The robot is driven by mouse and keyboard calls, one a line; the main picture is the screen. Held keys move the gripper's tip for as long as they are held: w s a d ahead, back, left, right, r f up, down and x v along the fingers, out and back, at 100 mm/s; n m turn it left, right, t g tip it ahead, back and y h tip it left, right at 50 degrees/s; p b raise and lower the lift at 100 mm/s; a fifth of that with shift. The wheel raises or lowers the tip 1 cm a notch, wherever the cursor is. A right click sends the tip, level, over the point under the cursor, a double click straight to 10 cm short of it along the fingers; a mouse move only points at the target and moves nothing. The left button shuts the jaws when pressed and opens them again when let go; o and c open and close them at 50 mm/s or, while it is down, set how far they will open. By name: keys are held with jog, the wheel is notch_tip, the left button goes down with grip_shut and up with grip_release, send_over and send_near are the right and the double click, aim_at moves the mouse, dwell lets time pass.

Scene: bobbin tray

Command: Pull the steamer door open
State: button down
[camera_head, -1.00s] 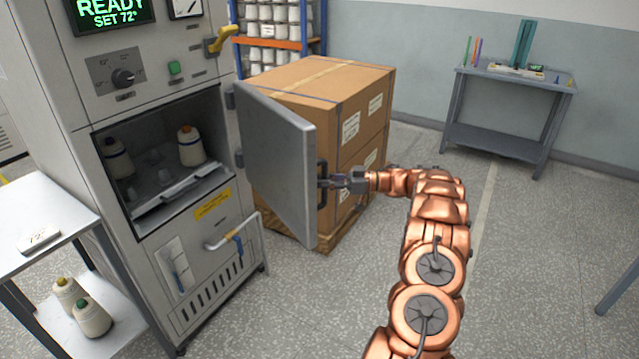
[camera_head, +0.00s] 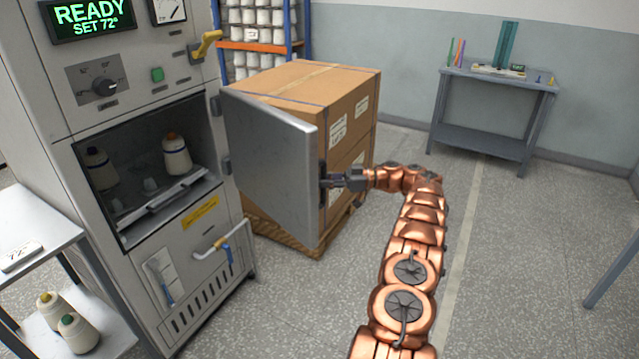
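The steamer (camera_head: 190,235) stands at the left with its display reading READY, SET 72°. Its grey door (camera_head: 268,168) is swung wide open on hinges at the right side of the chamber. The chamber is exposed, with a cone of yarn with an orange top (camera_head: 176,155), another cone (camera_head: 100,168) and a tray (camera_head: 165,205) inside. My gripper (camera_head: 330,181) is at the handle (camera_head: 322,182) on the door's free edge. The fingers are small and partly hidden there, and I cannot tell how firmly they close on it.
A large cardboard box (camera_head: 345,105) on a wooden pallet (camera_head: 290,240) stands close behind the door. A side table (camera_head: 35,225) with cones on its lower shelf is at the left. A grey bench (camera_head: 485,140) stands by the back wall.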

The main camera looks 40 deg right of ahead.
jog(key=shift+d+r, duration=0.1)
jog(key=shift+d, duration=0.05)
dwell(0.5)
jog(key=c, duration=1)
grip_release()
jog(key=shift+c, duration=0.2)
